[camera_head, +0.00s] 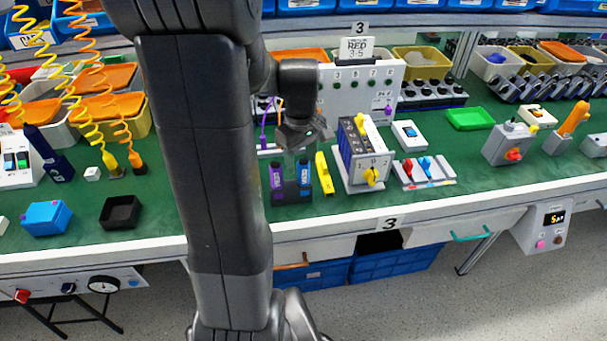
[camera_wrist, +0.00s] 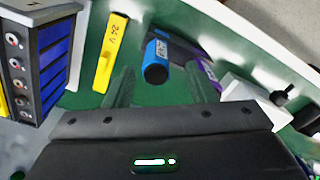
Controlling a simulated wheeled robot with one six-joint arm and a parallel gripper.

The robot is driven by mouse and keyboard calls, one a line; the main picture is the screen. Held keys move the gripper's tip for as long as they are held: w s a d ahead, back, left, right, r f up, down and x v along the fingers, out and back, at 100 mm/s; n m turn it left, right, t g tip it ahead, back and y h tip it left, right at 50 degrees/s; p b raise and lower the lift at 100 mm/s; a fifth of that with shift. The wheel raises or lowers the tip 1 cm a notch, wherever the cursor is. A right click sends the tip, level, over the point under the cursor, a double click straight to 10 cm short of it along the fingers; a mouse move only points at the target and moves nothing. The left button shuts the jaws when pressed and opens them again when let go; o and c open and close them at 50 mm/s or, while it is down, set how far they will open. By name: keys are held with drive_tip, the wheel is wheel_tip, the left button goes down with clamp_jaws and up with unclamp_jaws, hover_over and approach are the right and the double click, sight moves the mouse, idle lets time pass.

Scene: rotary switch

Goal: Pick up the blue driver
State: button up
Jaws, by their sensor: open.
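The blue driver (camera_head: 305,174) stands upright in a dark holder (camera_head: 291,194) near the front of the green bench, just right of a purple driver (camera_head: 277,177). In the wrist view, the blue driver's round dark end (camera_wrist: 156,73) faces the camera. The purple driver (camera_wrist: 207,76) shows to its right there, partly hidden. My gripper (camera_head: 301,152) is open and empty above the holder. In the wrist view, the faint fingers of my gripper (camera_wrist: 160,88) lie on either side of the blue driver's end. I cannot tell how far above it they are.
A yellow 24 V tester (camera_head: 324,173) stands close right of the holder; it also shows in the wrist view (camera_wrist: 110,55). A black tray (camera_head: 121,212) lies left. The bench's front edge is close.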

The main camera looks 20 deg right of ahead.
sight(304, 173)
drive_tip(key=f, duration=0.5)
drive_tip(key=shift+s+d+f, duration=0.1)
drive_tip(key=shift+d+f, duration=0.05)
drive_tip(key=shift+d, duration=0.05)
drive_tip(key=c, duration=1.1)
wheel_tip(304, 173, up, 10)
drive_tip(key=shift+r, duration=0.1)
